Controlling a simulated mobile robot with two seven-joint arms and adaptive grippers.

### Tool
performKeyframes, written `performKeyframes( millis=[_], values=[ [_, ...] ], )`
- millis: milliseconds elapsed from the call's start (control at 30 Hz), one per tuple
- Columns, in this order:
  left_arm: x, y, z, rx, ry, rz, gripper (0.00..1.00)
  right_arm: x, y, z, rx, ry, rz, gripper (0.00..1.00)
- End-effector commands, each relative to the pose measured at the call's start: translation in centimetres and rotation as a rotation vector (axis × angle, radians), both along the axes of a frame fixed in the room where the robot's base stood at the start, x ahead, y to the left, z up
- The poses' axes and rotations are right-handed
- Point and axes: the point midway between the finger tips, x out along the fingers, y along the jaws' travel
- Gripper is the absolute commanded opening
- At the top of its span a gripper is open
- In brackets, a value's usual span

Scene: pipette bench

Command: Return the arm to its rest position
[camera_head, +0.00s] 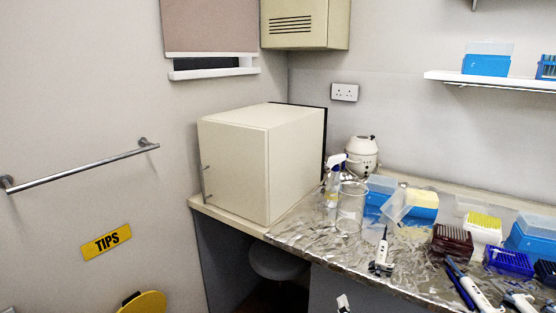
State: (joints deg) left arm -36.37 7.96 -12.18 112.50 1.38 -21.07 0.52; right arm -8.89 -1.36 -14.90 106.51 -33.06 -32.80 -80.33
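Neither of my arms nor my grippers can be made out in the head view, so I cannot see what they hold or how they stand. The bench (330,248), covered in crumpled foil, runs from the middle to the lower right. A white and dark pipette (381,262) is near its front edge. More pipettes (470,290) lie at the lower right, partly cut off by the frame. A small white object (343,303) shows at the bottom edge, too cut off to identify.
A large cream cabinet (245,165) stands on the bench's left end. A clear beaker (350,207), spray bottle (331,185), dark red rack (452,243), dark blue rack (509,262) and blue tip boxes crowd the bench. A metal rail (80,169) and yellow TIPS sign (106,242) are on the left wall.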

Motion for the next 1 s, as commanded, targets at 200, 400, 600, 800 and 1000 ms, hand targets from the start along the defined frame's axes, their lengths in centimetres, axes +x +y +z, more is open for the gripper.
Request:
performKeyframes(
  millis=[200, 400, 600, 800, 1000],
  values=[
    [-0.5, 0.0, -0.1, -0.002, 0.007, 0.001, 0.69, -8.1, 0.1, -7.9, 0.673, 0.144, -0.125, 0.82],
    [-0.9, 0.0, -0.5, 0.000, 0.016, 0.000, 0.69, -15.7, 0.1, -12.7, 1.274, 0.273, -0.343, 0.82],
    [-1.0, 0.0, -0.8, 0.001, 0.021, 0.000, 0.69, -21.2, 0.1, -15.1, 1.693, 0.351, -0.558, 0.82],
    [-1.0, 0.0, -0.7, 0.001, 0.020, 0.000, 0.69, -23.0, 0.1, -15.6, 1.846, 0.371, -0.648, 0.82],
    [-0.9, 0.0, -0.7, 0.001, 0.019, 0.000, 0.69, -23.0, 0.1, -15.6, 1.850, 0.371, -0.651, 0.82]
  ],
)
